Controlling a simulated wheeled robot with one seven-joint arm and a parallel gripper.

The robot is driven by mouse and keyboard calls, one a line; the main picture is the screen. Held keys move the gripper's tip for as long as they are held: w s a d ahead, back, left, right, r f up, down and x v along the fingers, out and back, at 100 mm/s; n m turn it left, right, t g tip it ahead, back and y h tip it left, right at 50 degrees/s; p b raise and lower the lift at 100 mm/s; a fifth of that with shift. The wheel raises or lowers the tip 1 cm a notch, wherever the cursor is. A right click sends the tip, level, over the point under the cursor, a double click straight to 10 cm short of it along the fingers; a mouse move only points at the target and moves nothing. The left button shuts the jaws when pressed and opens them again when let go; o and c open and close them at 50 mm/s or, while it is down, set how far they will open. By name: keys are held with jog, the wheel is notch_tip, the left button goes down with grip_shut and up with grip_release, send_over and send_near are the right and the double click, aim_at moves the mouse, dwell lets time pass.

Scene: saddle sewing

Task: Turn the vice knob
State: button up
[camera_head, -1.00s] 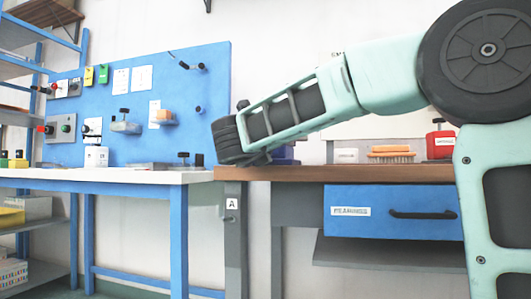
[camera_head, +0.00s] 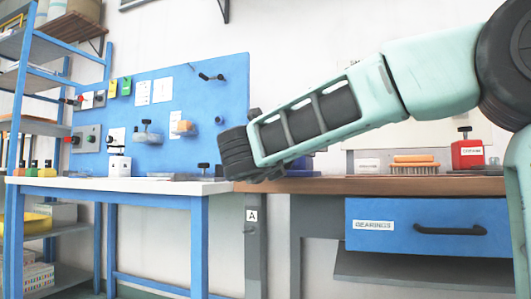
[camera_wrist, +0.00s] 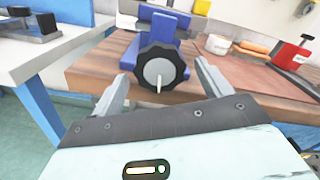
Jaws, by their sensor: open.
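The vice knob (camera_wrist: 161,69) is a black scalloped wheel with a grey hub and a pale pointer mark aimed downward. It sits on the front of a blue vice (camera_wrist: 167,24) at the edge of the brown wooden bench. In the wrist view my gripper (camera_wrist: 158,78) is open, with one grey finger on each side of the knob. I cannot tell whether the fingers touch it. In the head view my arm hides the knob and my fingers; a bit of the blue vice (camera_head: 303,165) shows behind the arm.
On the wooden bench (camera_head: 335,185) are an orange-topped brush (camera_head: 415,164) and a red container (camera_head: 468,154). Below is a blue drawer (camera_head: 400,226) labelled BEARINGS. A white-topped table (camera_head: 140,186) adjoins at left, with a blue tool panel (camera_head: 180,100) behind it.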

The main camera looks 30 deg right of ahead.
jog(key=p+v, duration=0.2)
jog(key=v, duration=1)
jog(key=shift+s+a+p, duration=0.15)
jog(key=shift+s+p, duration=0.05)
jog(key=shift+p, duration=0.15)
jog(key=shift+w+r, duration=0.1)
